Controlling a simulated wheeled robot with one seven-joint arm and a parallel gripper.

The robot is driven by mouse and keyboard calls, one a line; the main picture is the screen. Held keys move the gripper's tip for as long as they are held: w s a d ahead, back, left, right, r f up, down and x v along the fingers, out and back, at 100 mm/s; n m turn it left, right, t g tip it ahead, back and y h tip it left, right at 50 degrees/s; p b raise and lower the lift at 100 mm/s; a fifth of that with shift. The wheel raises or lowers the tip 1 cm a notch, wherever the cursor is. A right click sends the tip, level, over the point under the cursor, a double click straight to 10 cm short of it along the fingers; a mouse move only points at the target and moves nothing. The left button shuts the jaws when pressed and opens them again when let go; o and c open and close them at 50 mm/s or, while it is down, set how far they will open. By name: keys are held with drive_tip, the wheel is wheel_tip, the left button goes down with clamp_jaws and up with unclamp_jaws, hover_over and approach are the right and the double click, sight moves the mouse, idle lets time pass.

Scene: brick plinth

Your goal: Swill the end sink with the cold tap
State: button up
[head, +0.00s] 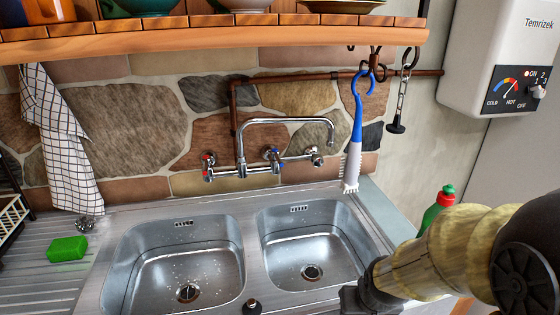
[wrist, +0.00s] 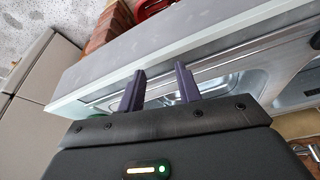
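Two steel sinks stand side by side: the left sink (head: 150,275) and the right sink (head: 345,250), nearest the counter's end. Water drops or specks show in the left sink. The wall mixer tap (head: 240,150) has a red-marked handle (head: 208,163) at left and a blue-marked cold handle (head: 273,157) right of it. Its swivel spout (head: 331,130) points right, over the back of the right sink; no water stream shows. My gripper (head: 356,300) is low at the right sink's front right corner. In the wrist view its two fingers (wrist: 161,90) are apart and empty.
A blue-and-white brush (head: 354,140) hangs from a hook right of the spout, and a plug on a chain (head: 399,105) hangs beside it. A green bottle (head: 438,210) stands behind my arm. A green sponge (head: 67,248) lies left.

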sight(280, 160)
drive_tip(key=w+a+r+t+p, duration=0.1)
drive_tip(key=w, duration=0.1)
drive_tip(key=w+a+r+t, duration=0.1)
drive_tip(key=w+a, duration=0.1)
drive_tip(key=w, duration=0.1)
drive_tip(key=w+a+r+t+y+p, duration=0.1)
drive_tip(key=w, duration=0.1)
drive_tip(key=shift+w+a+n+t+p, duration=0.2)
drive_tip(key=shift+w+n+t+p, duration=0.1)
drive_tip(key=shift+w+n+p, duration=0.1)
drive_tip(key=w+a+r+t+y+p, duration=0.1)
drive_tip(key=w+a+r+t+p, duration=0.2)
drive_tip(key=w+a+r+t, duration=0.1)
drive_tip(key=w+a+r+t+y+p, duration=0.2)
drive_tip(key=w+a+r+t, duration=0.3)
drive_tip(key=r, duration=0.4)
drive_tip(key=shift+a+r+t+p, duration=0.2)
drive_tip(key=shift+a+t+p, duration=0.2)
drive_tip(key=shift+a+p, duration=0.3)
drive_tip(key=shift+a, duration=0.1)
drive_tip(key=shift+m, duration=0.3)
drive_tip(key=p+x, duration=0.5)
drive_tip(key=x, duration=1.1)
drive_tip(key=shift+w+a, duration=0.15)
drive_tip(key=shift+w, duration=0.2)
drive_tip(key=shift+w+a, duration=0.2)
drive_tip(key=shift+w, duration=0.1)
drive_tip(key=shift+c, duration=0.2)
